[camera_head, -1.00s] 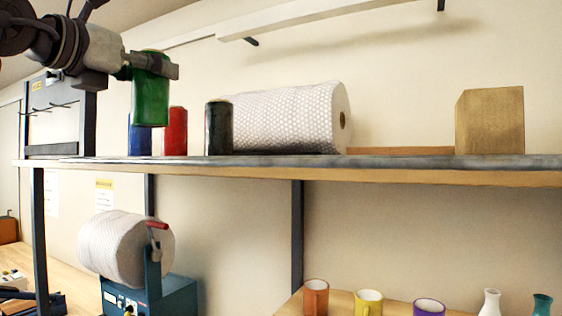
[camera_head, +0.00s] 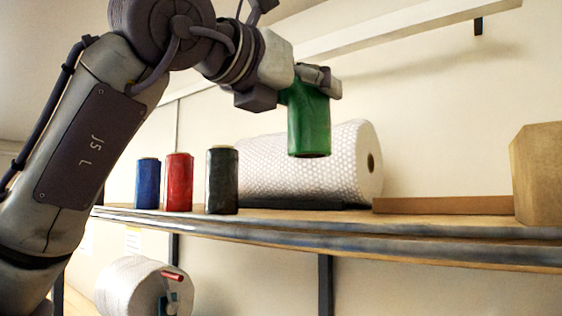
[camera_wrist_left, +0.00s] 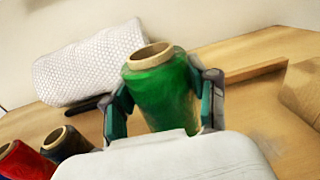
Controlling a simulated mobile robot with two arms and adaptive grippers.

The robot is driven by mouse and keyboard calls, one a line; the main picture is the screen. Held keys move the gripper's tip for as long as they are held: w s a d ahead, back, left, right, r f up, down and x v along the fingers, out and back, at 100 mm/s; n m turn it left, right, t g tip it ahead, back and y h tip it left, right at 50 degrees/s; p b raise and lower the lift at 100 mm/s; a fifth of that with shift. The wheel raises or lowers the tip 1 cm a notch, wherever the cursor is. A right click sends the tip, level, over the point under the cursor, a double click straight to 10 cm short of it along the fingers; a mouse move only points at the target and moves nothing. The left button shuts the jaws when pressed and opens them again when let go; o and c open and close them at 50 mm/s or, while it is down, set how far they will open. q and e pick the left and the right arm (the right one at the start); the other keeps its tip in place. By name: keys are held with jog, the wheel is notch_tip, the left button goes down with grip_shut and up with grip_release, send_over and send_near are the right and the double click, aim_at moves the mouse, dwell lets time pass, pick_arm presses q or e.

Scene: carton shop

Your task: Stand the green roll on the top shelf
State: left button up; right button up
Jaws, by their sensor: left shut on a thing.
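The green roll (camera_head: 309,125) is upright in my left gripper (camera_head: 318,80), high in front of the bubble wrap roll. Its lower end is above the level of the top shelf (camera_head: 300,222) in the head view. In the left wrist view the green roll (camera_wrist_left: 165,90) sits between both fingers of my left gripper (camera_wrist_left: 166,100), and its cardboard core faces the camera. My right gripper is not in view.
A blue roll (camera_head: 147,184), a red roll (camera_head: 178,183) and a black roll (camera_head: 222,181) stand on the shelf at left. Behind lies a bubble wrap roll (camera_head: 290,168). A cardboard box (camera_head: 538,175) stands at right. The shelf front between black roll and box is clear.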

pick_arm(q)
jog(key=w+a+f+p, duration=0.1)
jog(key=w+f, duration=0.1)
jog(key=w+a+f+p, duration=0.1)
jog(key=f, duration=0.2)
jog(key=w+a+f+p, duration=0.1)
jog(key=w+a+f, duration=0.1)
jog(key=shift+w+f+p, duration=0.3)
jog(key=shift+p, duration=0.1)
jog(key=shift+w+f, duration=0.15)
jog(key=shift+f, duration=0.05)
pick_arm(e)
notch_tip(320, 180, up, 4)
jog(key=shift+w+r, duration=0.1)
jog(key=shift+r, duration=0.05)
